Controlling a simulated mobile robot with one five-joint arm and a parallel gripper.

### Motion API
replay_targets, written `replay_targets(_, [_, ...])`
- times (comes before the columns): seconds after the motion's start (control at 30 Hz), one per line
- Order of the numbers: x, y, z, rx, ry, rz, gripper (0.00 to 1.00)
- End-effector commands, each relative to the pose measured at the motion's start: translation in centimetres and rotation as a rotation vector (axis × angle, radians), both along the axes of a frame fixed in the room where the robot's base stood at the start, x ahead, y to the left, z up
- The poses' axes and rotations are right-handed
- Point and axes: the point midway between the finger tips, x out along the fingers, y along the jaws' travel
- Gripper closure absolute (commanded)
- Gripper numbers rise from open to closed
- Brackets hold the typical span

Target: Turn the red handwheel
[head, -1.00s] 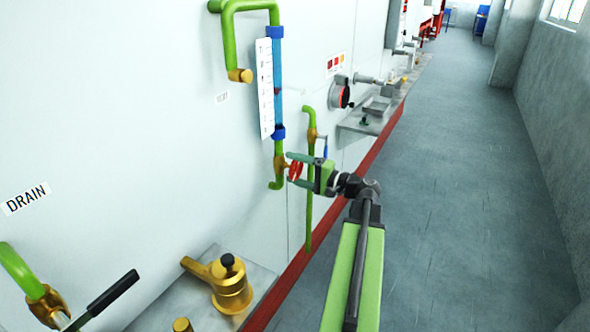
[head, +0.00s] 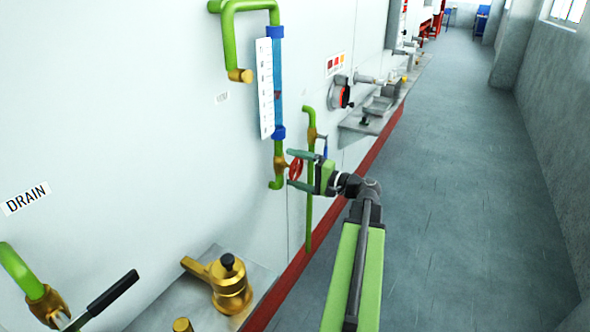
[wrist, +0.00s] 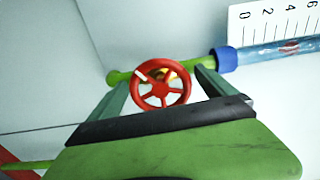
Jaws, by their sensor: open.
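The red handwheel (head: 296,168) sits on a brass valve at the foot of the blue sight tube, on a green pipe. In the wrist view the spoked handwheel (wrist: 160,84) faces me, with a pale mark on its upper left rim. My gripper (head: 290,168) is open, with one finger above the wheel and one below it in the head view. In the wrist view its fingers (wrist: 161,88) stand on both sides of the wheel, with gaps to the rim.
A thin green pipe (head: 309,200) with a brass valve and blue lever (head: 325,147) stands just right of the wheel. The blue sight tube (head: 278,90) and white scale (head: 265,88) rise above it. A brass fitting (head: 230,285) lies low in front. The floor at right is clear.

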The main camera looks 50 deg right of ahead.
Motion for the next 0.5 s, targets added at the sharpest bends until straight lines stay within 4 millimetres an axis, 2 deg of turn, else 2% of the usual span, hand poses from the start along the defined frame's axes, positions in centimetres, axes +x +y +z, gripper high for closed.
replay_targets(0.17, [-2.4,-0.6,0.0,0.000,0.000,-0.004,0.05])
replay_targets(0.5, [-11.6,-2.9,0.0,0.000,0.000,-0.004,0.05])
